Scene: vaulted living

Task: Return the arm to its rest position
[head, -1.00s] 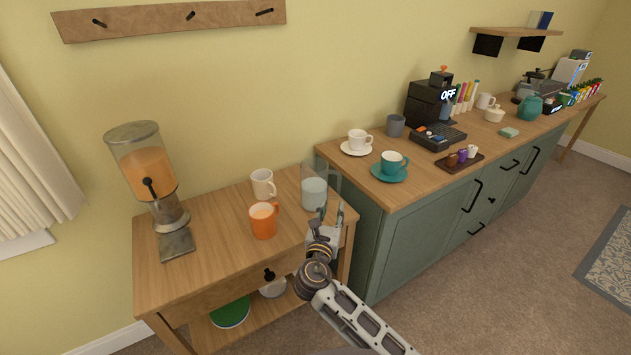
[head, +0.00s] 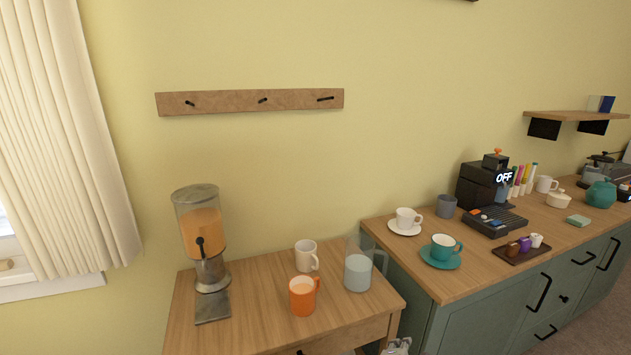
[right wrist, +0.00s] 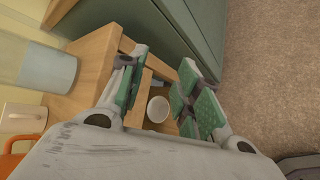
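My right gripper (right wrist: 160,88) is open and empty in the right wrist view, its green-padded fingers apart. It is beside the corner of the small wooden table (right wrist: 95,68), with a white bowl (right wrist: 158,109) on the lower shelf visible beyond the fingers. In the head view only a small tip of my right gripper (head: 397,346) shows at the bottom edge, below the table's right end. My left gripper is not in view.
On the table (head: 250,325) stand a juice dispenser (head: 203,240), an orange mug (head: 303,296), a white mug (head: 306,256) and a glass pitcher (head: 358,272). A green cabinet (head: 480,325) adjoins at right, carrying cups and a coffee machine (head: 482,190). Open carpet (right wrist: 270,70) lies beside it.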

